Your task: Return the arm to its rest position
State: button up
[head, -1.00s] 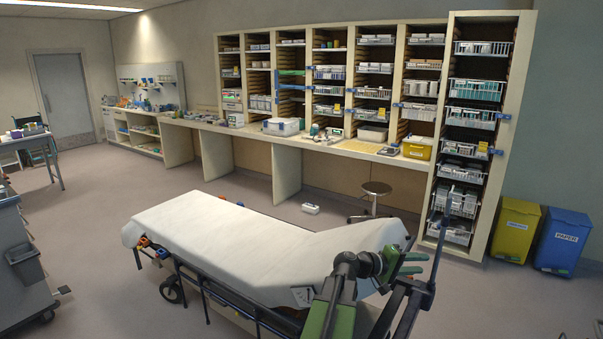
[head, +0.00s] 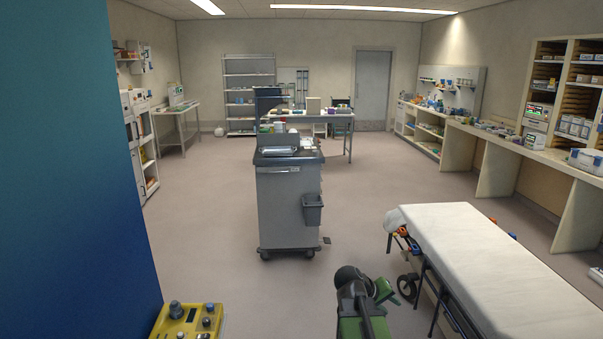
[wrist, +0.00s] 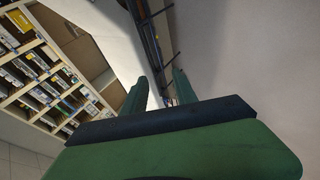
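My gripper (wrist: 160,92) shows in the wrist view with its two green fingers apart and nothing between them. Its broad green body fills the bottom of that view. In the head view, part of my arm, dark and green, shows at the bottom centre, left of the stretcher (head: 480,250). The fingers cannot be made out clearly there. The stretcher has a white sheet and dark rails, and its near end runs out of the picture at the lower right.
A grey trolley (head: 287,210) with a side bin (head: 313,210) stands ahead, left of the stretcher. A blue panel (head: 75,180) fills the left edge, with a yellow control box (head: 190,322) at its foot. Open floor (head: 205,230) lies left of the trolley.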

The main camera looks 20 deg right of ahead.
jog(key=w+a+f+n+t+y, duration=0.1)
jog(key=w+a+f, duration=0.1)
jog(key=a, duration=0.6)
jog(key=w+a+f+n+y, duration=0.1)
jog(key=w+a+y, duration=0.1)
jog(key=a, duration=0.6)
jog(key=s+a+f+g+y, duration=0.1)
jog(key=s+a+f+y, duration=0.1)
jog(key=a, duration=0.7)
jog(key=s+a+f+g+y, duration=0.1)
jog(key=s+a+f+y, duration=0.1)
jog(key=a, duration=0.7)
jog(key=shift+s+y, duration=0.9)
jog(key=shift+s, duration=0.25)
jog(key=shift+d, duration=0.1)
